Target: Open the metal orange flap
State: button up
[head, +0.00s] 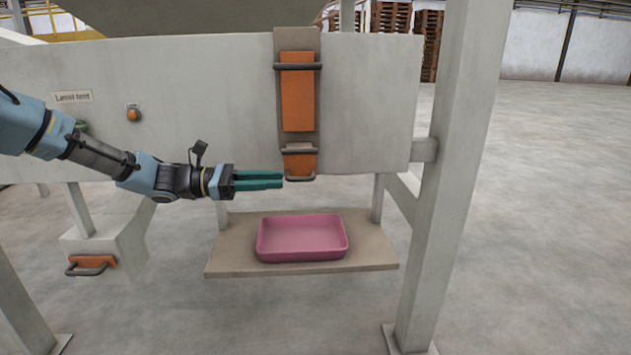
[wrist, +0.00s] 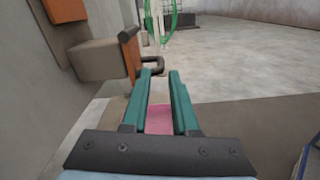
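A small orange flap (head: 300,163) with a dark bar handle (head: 300,178) sits at the lower end of the grey chute plate. A taller orange panel (head: 297,95) with its own bar is above it. My gripper (head: 283,178) is left of the lower handle, with its teal fingers level and pointing right. In the wrist view, the fingers (wrist: 160,73) are apart with nothing between them. The orange flap (wrist: 130,48) and its handle (wrist: 152,66) show just beyond the fingertips. Contact with the handle cannot be told.
A pink tray (head: 300,255) stands on a beige shelf (head: 225,262) below the chute. A thick grey post (head: 455,180) stands to the right. A box with another orange handled flap (head: 90,263) is at lower left. An orange button (head: 133,114) is on the machine wall.

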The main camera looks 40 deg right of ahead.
aim_at(300, 169)
jog(key=x, duration=1)
jog(key=shift+s, duration=0.15)
jog(key=shift+c, duration=0.2)
grip_shut()
dwell(0.9)
